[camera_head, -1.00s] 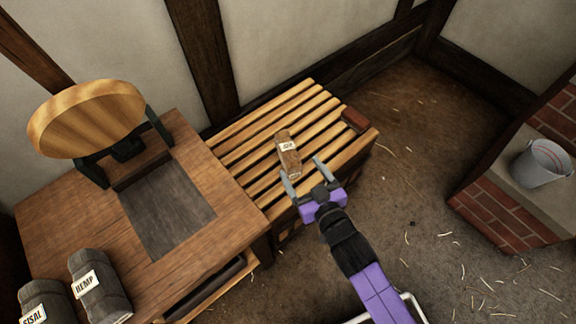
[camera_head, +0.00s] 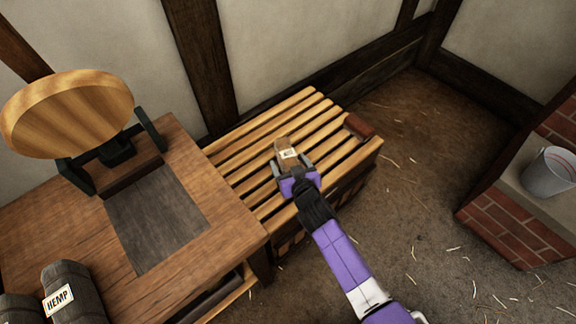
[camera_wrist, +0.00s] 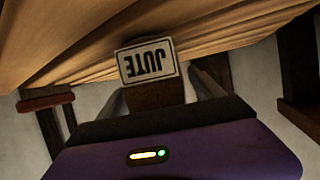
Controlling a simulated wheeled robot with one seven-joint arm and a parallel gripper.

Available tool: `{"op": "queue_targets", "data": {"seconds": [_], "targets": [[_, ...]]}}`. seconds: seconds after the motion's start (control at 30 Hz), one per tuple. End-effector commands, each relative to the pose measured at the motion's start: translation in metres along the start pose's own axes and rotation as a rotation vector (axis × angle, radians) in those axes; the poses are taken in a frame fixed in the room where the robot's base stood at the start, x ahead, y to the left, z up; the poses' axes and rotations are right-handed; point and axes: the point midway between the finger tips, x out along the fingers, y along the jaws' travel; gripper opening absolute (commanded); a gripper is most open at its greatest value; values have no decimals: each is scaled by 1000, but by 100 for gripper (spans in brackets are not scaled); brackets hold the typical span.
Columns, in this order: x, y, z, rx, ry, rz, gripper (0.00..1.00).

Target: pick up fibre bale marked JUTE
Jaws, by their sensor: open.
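The brown fibre bale marked JUTE (camera_head: 285,146) lies on the slatted wooden bench (camera_head: 243,165). In the wrist view its white JUTE label (camera_wrist: 147,62) shows upside down, with the brown bale (camera_wrist: 152,95) below it. My gripper (camera_head: 293,165) is open, with its grey fingers on either side of the bale's near end. In the wrist view the fingers stand left and right of the bale. Whether they touch it I cannot tell. The near end of the bale is hidden by my gripper.
A wooden table (camera_head: 232,232) with a round wooden disc (camera_head: 65,112) adjoins the bench on the left. A dark bale marked HEMP (camera_head: 72,292) lies on it. A red-brown block (camera_head: 358,127) sits at the bench's right end. A bucket (camera_head: 547,172) stands on a brick ledge at right.

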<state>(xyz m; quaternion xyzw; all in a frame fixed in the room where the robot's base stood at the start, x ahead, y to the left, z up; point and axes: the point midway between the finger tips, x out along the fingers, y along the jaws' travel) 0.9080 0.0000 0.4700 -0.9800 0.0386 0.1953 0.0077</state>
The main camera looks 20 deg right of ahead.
Motion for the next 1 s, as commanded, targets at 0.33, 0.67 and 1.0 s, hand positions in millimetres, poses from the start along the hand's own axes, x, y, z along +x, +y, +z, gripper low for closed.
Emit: {"op": "queue_targets", "data": {"seconds": [0.33, 0.67, 1.0], "targets": [[11, 0, 0, 0, 0, 0, 76], [10, 0, 0, 0, 0, -1, 16], [10, 0, -2, 0, 2, -1, 0]]}}
